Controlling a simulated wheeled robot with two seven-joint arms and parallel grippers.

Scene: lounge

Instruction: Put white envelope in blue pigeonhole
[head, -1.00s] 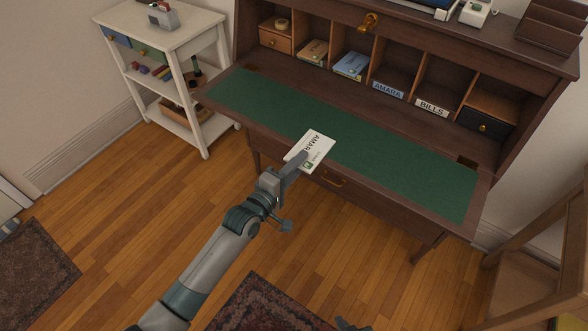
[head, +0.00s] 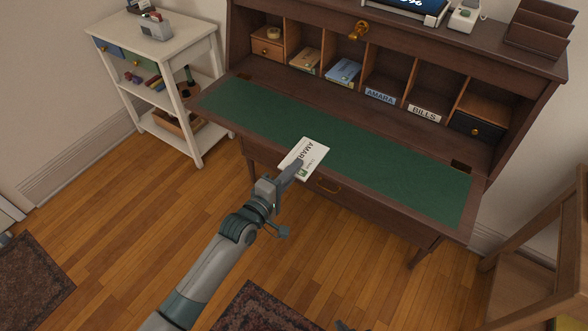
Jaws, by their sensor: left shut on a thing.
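My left gripper (head: 290,177) is shut on the white envelope (head: 308,153), which is marked AMARA and has a small green stamp. The envelope is held at the front edge of the desk's green writing surface; whether it touches the desk I cannot tell. The pigeonhole with the blue AMARA label (head: 380,96) is at the back of the desk, beyond the envelope and to the right, and looks empty. Only a dark tip of what may be my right gripper (head: 343,325) shows at the bottom edge, and its jaws cannot be made out.
A pigeonhole with a white BILLS label (head: 425,113) is right of the blue one. Other pigeonholes hold a blue book (head: 343,71) and a tan book (head: 306,60). The green desk surface (head: 390,160) is clear. A white shelf cart (head: 200,100) stands left, a wooden chair (head: 530,250) right.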

